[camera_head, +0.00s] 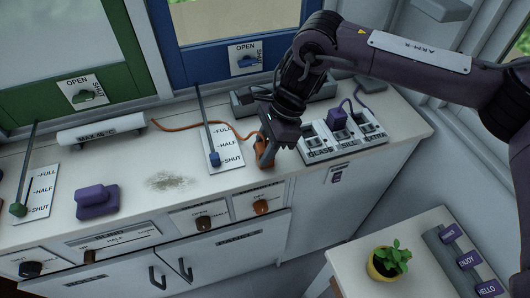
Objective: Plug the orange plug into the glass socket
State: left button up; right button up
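The orange plug (260,143) is at the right gripper, near the front of the white counter, with its orange cable (190,127) running back to the left. My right gripper (267,152) comes down from above and appears closed around the plug, hiding part of it. The plug is just left of the socket strip, apart from it. The glass socket (318,146), labelled GLASS, is the leftmost on the strip and looks empty. A purple plug (337,118) with a purple cable stands at the strip's middle socket. My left gripper is not in view.
A dark grey box (243,103) lies behind the gripper. A blue-handled lever (214,158) and a purple block (97,201) stand to the left. A lower table (420,275) at the bottom right holds a potted plant (390,260).

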jog(key=c, duration=0.4)
jog(key=shift+r, duration=0.1)
